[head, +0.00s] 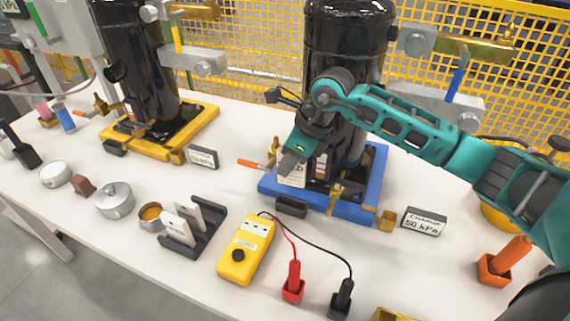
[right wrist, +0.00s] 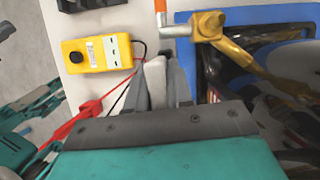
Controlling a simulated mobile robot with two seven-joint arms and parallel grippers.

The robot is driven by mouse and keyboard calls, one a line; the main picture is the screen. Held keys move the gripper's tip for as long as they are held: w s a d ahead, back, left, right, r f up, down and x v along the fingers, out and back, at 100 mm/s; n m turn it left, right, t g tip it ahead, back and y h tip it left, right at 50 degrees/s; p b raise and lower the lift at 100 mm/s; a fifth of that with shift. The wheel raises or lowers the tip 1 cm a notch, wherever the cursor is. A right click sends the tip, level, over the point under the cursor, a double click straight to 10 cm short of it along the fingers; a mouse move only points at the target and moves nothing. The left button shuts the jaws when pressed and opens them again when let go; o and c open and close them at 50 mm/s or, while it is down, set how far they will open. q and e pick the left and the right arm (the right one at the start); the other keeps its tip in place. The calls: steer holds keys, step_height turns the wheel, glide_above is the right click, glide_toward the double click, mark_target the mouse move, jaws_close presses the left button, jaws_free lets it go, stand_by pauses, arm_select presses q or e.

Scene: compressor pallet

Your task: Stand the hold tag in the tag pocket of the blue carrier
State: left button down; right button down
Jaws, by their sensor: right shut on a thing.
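The hold tag (head: 291,180) is a white card with dark lettering, held upright at the front left of the blue carrier (head: 345,210). My right gripper (head: 293,163) is shut on it from above. In the right wrist view the tag (right wrist: 155,78) shows pale between the two grey fingers (right wrist: 158,70). The tag pocket appears to be the black holder (head: 291,207) on the carrier's front edge, just below the tag. I cannot tell whether the tag's lower edge touches it. A black compressor stands on the carrier. My left gripper is not in view.
A yellow meter (head: 245,250) with red and black leads lies in front of the carrier. A black rack (head: 190,238) with white cards is to its left. An orange-handled valve (head: 262,163) is close beside my right gripper. A 50 kPa sign (head: 424,221) stands at right.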

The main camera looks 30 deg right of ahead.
mark_target(289, 182)
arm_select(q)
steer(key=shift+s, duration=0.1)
arm_select(e)
steer(key=shift+w+d+r+m, duration=0.1)
steer(key=shift+w+d+m, duration=0.1)
steer(key=shift+m, duration=0.2)
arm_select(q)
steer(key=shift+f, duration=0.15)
arm_select(e)
steer(key=shift+s, duration=0.1)
